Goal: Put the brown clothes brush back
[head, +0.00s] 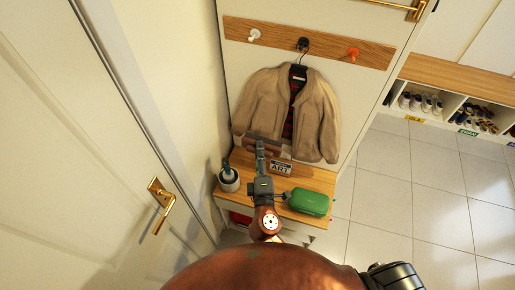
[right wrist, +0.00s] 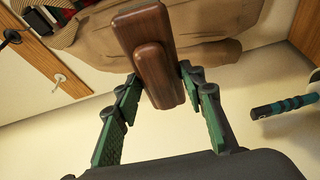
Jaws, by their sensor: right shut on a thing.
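The brown clothes brush (right wrist: 147,35) is a dark wooden block with a narrower raised wooden piece on it. In the right wrist view it sits between the fingers of my right gripper (right wrist: 160,82), which is shut on it. In the head view my right gripper (head: 260,150) is in front of the lower part of the tan jacket (head: 318,120), above the back of the wooden bench top (head: 318,181). The brush is mostly hidden by the gripper there. The jacket also fills the upper part of the right wrist view (right wrist: 210,25). My left gripper is not in view.
Above is a wooden peg rail (head: 330,47). A door (head: 90,150) stands at left. Tiled floor (head: 430,190) is open at right.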

